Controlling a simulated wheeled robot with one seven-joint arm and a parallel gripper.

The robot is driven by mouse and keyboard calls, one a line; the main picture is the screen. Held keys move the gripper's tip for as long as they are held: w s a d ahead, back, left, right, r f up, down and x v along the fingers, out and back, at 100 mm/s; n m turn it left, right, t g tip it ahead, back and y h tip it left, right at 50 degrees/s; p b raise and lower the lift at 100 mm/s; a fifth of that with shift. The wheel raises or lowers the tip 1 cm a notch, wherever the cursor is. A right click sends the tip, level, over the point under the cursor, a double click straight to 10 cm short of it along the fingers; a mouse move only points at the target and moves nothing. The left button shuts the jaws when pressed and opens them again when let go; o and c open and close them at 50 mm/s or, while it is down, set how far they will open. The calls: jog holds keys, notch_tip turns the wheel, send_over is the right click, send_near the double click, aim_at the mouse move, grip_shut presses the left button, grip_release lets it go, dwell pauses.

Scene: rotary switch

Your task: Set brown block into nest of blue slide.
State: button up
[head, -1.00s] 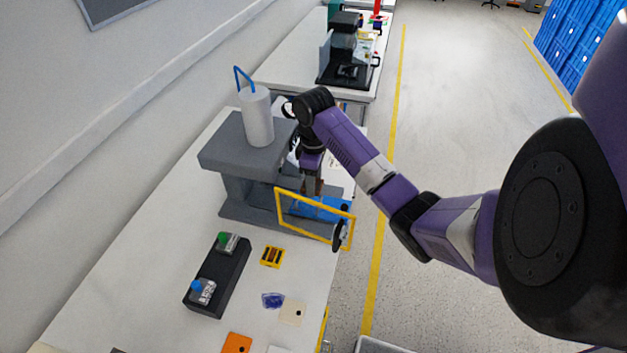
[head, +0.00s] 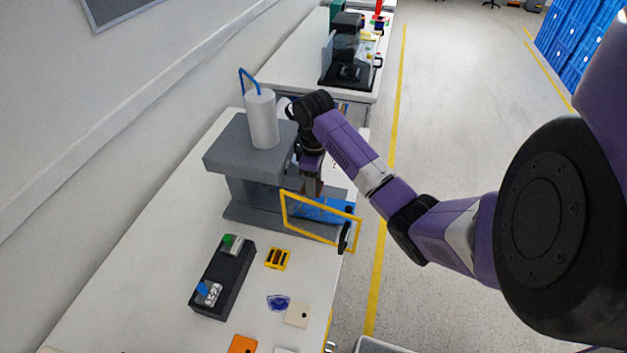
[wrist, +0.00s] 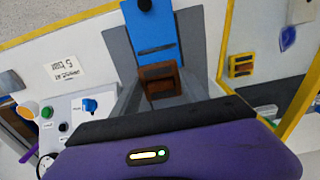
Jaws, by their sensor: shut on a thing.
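The brown block (wrist: 160,74) is between the fingers of my gripper (wrist: 163,92), which is shut on it. In the wrist view the block overlaps the near end of the blue slide (wrist: 152,30). I cannot tell whether it touches the slide or hangs just above it. The nest is hidden behind the block and fingers. In the head view my gripper (head: 311,188) points down over the blue slide (head: 330,210), which lies on the grey base of the press-like stand (head: 240,160). The slide has a black knob at its outer end.
A yellow frame (head: 320,237) stands upright in front of the slide. A grey cylinder (head: 262,118) tops the stand. A dark box with a green and a blue control (head: 222,278) and a yellow-black piece (head: 278,258) are nearer. The left part of the table is clear.

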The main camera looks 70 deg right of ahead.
jog(key=shift+f+b, duration=1.3)
jog(key=shift+f, duration=1.4)
jog(key=shift+p, duration=1.05)
jog(key=shift+f+b, duration=0.45)
jog(key=shift+f, duration=0.5)
jog(key=o, duration=1.6)
jog(key=shift+r+b, duration=0.3)
jog(key=shift+r, duration=3.6)
